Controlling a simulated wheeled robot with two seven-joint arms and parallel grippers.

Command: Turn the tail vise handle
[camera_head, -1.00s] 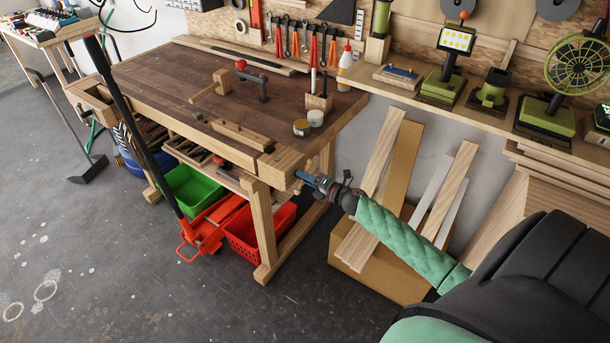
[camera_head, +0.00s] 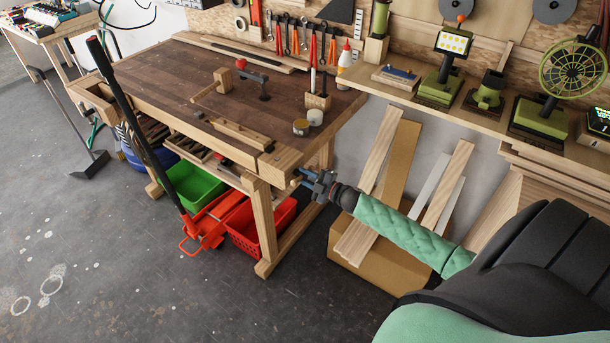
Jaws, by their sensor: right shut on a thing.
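The wooden workbench (camera_head: 165,85) stands in the middle, with the tail vise (camera_head: 285,158) at its right front corner. The tail vise handle (camera_head: 298,183) is a small wooden piece at the bench's right end, mostly hidden by my gripper. My right gripper (camera_head: 304,181) is at the handle and shut on it; its arm comes in from the lower right. The exact finger contact is too small to see. My left gripper is out of view.
A red basket (camera_head: 262,236) and a green bin (camera_head: 194,188) stand under the bench. A red pallet jack (camera_head: 203,228) with a long black handle leans in front. Boards (camera_head: 371,170) and a cardboard box (camera_head: 390,280) are beside my right arm.

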